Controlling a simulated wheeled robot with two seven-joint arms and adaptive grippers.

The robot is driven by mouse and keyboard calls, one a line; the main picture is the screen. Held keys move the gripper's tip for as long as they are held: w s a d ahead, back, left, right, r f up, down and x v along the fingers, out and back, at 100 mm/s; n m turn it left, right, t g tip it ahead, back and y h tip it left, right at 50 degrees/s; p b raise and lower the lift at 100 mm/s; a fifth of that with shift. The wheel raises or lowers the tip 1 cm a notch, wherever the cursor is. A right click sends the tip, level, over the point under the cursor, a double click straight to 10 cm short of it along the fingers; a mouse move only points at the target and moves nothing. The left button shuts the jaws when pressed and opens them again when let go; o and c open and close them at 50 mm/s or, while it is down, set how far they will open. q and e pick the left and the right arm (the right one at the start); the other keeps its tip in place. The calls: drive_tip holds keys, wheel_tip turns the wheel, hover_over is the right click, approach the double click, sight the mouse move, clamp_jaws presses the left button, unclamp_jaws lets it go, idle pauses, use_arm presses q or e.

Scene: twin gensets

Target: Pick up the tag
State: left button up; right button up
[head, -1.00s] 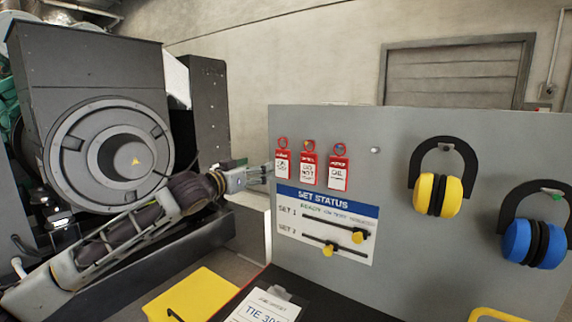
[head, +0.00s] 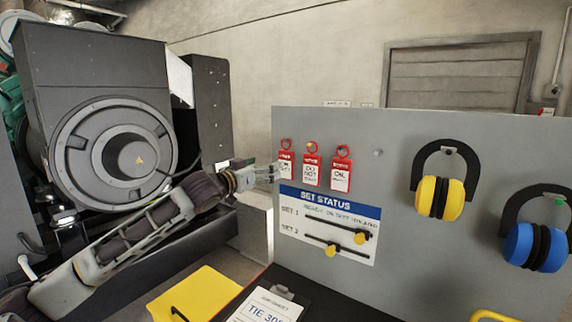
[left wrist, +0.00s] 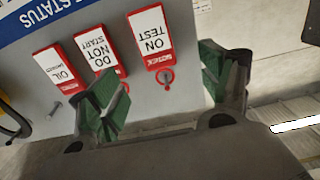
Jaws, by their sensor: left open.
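Three red-and-white tags hang by rings in a row on the grey panel. The leftmost in the head view (head: 287,166) reads ON TEST in the left wrist view (left wrist: 153,40). Beside it hang the DO NOT START tag (head: 311,171) and the OIL tag (head: 341,174). My left gripper (head: 273,171) is open at the panel's left edge, its fingertips partly over the ON TEST tag. In the left wrist view its green-padded fingers (left wrist: 165,92) stand either side of that tag's ring end. Contact cannot be told. My right gripper is not in view.
A SET STATUS board (head: 328,224) with yellow sliders is below the tags. Yellow earmuffs (head: 440,197) and blue earmuffs (head: 537,246) hang at right. A clipboard (head: 266,307) and yellow item (head: 195,295) lie in front. The genset (head: 95,65) stands left.

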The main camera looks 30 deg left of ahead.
sight(285, 161)
use_arm(q)
drive_tip(key=w, duration=0.2)
drive_tip(key=w+p, duration=0.1)
drive_tip(key=w, duration=0.1)
drive_tip(key=w+d+p, duration=0.1)
drive_tip(key=w, duration=0.1)
drive_tip(key=shift+w, duration=0.1)
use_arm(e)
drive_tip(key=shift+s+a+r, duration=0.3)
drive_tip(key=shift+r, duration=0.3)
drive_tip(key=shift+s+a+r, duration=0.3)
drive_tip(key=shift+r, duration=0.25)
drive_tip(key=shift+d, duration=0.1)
use_arm(q)
drive_tip(key=shift+w+d+p, duration=0.25)
drive_tip(key=shift+w+p, duration=0.2)
drive_tip(key=shift+w, duration=0.35)
drive_tip(key=shift+w+d+p, duration=0.2)
drive_tip(key=shift+w+p, duration=0.25)
drive_tip(key=shift+w, duration=0.35)
drive_tip(key=shift+w+d+f, duration=0.1)
drive_tip(key=shift+w+f, duration=0.05)
drive_tip(key=shift+w, duration=0.75)
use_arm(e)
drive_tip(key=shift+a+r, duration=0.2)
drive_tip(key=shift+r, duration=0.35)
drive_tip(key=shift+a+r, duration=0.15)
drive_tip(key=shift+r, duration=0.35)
